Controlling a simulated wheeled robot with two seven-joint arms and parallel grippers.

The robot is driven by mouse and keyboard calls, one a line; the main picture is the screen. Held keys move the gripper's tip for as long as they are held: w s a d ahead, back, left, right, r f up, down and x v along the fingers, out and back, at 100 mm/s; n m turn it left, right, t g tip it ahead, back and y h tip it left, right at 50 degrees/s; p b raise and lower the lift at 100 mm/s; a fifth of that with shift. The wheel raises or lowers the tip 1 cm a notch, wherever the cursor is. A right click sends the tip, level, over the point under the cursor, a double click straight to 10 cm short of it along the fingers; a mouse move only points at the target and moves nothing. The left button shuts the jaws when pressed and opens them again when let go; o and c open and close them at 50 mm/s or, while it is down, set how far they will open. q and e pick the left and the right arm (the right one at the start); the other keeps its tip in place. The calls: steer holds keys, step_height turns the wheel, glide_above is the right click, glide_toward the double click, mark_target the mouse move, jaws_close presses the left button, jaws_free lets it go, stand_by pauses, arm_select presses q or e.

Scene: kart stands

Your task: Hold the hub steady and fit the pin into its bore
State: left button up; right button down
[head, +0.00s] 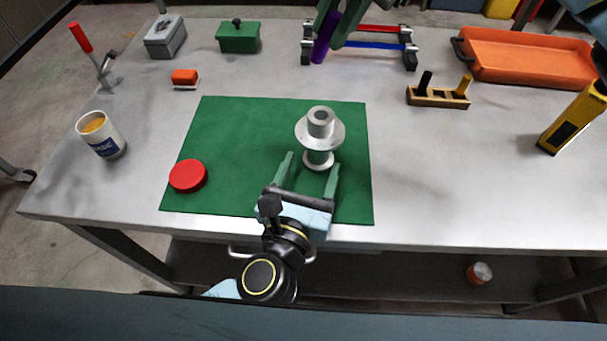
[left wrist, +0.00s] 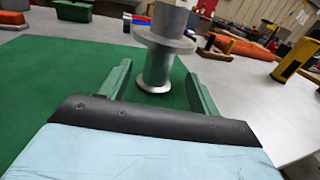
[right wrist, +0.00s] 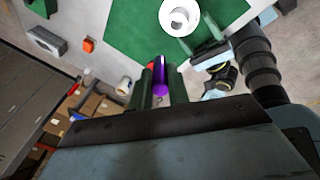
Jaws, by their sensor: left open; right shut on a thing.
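The hub (head: 320,130), a silver flanged spool, stands upright on the green mat (head: 235,130); its bore shows as a dark hole on top in the head view. My left gripper (head: 311,166) is open, its two fingers on either side of the hub's lower part, with gaps visible in the left wrist view (left wrist: 158,82). The purple pin (head: 323,40) is in my right gripper (head: 331,34), shut on it, beyond the hub and apart from it. The pin also shows between the fingers in the right wrist view (right wrist: 160,82).
A red disc (head: 188,176) lies on the mat's left. Around it are a mug (head: 101,135), a toggle clamp (head: 103,70), a rack with red and blue bars (head: 375,45), a wooden peg block (head: 438,97), an orange tray (head: 525,58) and a yellow tool (head: 573,118).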

mark_target(322, 136)
arm_select(q)
steer(key=x, duration=0.8)
steer(key=shift+w, duration=0.35)
steer(key=shift+c, duration=0.4)
steer(key=c, duration=1.2)
steer(key=shift+c, duration=0.2)
arm_select(e)
steer(key=f+h, duration=0.1)
steer(key=f, duration=0.1)
steer(key=f+n+h, duration=0.1)
steer(key=a+f+h, duration=0.1)
steer(key=f, duration=0.1)
steer(key=shift+w+f+g, duration=0.1)
steer(key=shift+f+g, duration=0.2)
steer(key=shift+f, duration=0.05)
steer(key=shift+d+f+n+h, duration=0.1)
steer(key=shift+f+n+h, duration=0.2)
steer(key=shift+f+h, duration=0.2)
